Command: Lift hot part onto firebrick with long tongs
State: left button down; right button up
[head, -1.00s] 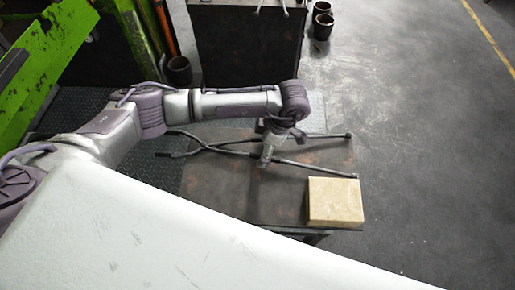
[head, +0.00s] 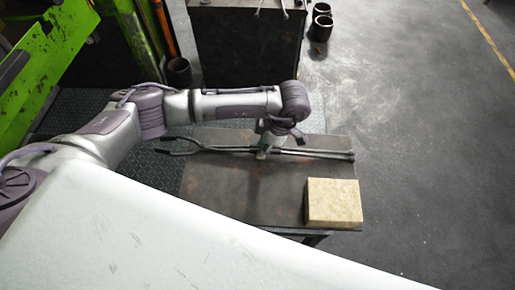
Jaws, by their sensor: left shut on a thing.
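The long tongs (head: 310,152) lie across the top of a dark metal table (head: 215,195). Their two arms are close together and nearly parallel, with the tips at the table's right edge and the handles reaching past its left edge. My left gripper (head: 263,153) points down and is shut on the tongs near their middle; its fingertips are partly hidden. The pale yellow firebrick (head: 334,203) sits on the table's front right corner, apart from the tongs. I see no hot part in the head view. My right gripper is not in view.
A dark cabinet or block (head: 245,50) stands behind the table. Dark cylindrical pots (head: 321,27) stand on the floor beside it, and another pot (head: 179,72) is at its left. Green machinery (head: 45,65) is at the left. The floor at right is clear.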

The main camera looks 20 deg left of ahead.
pick_arm(q)
jog(key=shift+w+a+r+p, duration=0.1)
jog(key=shift+r+p, duration=0.95)
jog(key=shift+r, duration=0.75)
jog(key=shift+a+r+p, duration=0.1)
jog(key=shift+r+p, duration=0.9)
jog(key=shift+r, duration=0.75)
notch_tip(320, 180, up, 2)
jog(key=shift+r+p, duration=0.15)
jog(key=shift+p, duration=0.45)
jog(key=shift+d+r, duration=0.1)
jog(key=shift+r, duration=0.1)
